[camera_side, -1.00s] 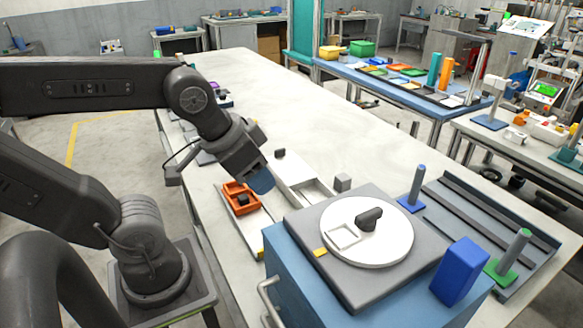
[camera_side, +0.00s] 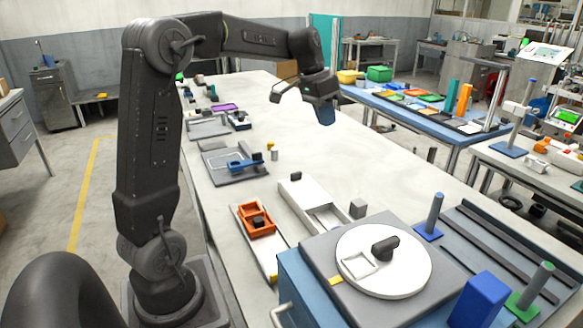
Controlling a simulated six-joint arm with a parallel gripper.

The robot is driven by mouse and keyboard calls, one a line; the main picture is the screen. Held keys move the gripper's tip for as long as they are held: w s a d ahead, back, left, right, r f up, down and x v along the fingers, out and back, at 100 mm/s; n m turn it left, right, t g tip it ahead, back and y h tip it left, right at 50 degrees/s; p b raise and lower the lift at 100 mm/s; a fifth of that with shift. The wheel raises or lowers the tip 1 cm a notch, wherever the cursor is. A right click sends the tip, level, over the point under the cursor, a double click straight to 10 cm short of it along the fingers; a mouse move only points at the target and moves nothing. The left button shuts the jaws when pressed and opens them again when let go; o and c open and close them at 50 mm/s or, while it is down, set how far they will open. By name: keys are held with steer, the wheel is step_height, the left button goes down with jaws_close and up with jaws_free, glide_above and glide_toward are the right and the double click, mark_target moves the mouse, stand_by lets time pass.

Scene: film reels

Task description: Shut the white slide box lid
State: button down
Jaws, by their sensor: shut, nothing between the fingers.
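The white slide box (camera_side: 338,229) lies on the bench, left of the turntable. Its white lid (camera_side: 303,195), with a dark knob (camera_side: 296,176), covers the far part. The near part is uncovered and its hollow inside shows. My gripper (camera_side: 326,117) has blue fingertips, points down and is shut and empty. It is raised well above the bench, beyond the box and apart from it.
An orange tray (camera_side: 250,233) with a dark knob sits left of the box. A grey cube (camera_side: 358,207) is just to its right. A white disc (camera_side: 415,272) with a dark handle tops the near blue cabinet. A blue-handled piece (camera_side: 243,163) lies farther left. The bench's far middle is clear.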

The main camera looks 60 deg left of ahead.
steer(key=h, duration=0.1)
glide_above(315, 202)
steer(key=w+a, duration=0.1)
steer(key=a, duration=0.3)
step_height(315, 202, down, 4)
steer(key=a+f+h, duration=0.1)
steer(key=a+f, duration=0.3)
steer(key=a, duration=0.5)
steer(key=s+a+f+m+t+h, duration=0.15)
steer(key=s+a+f, duration=0.35)
steer(key=a+f, duration=0.6)
steer(key=shift+n, duration=0.25)
steer(key=x, duration=0.4)
steer(key=w+x, duration=0.1)
steer(key=x, duration=0.4)
steer(key=shift+a+r, duration=0.1)
steer(key=shift+r, duration=0.15)
steer(key=shift+s+d+r, duration=0.1)
steer(key=shift+d+r, duration=0.05)
steer(key=shift+d, duration=1.75)
steer(key=d, duration=1.6)
steer(key=shift+d, duration=0.15)
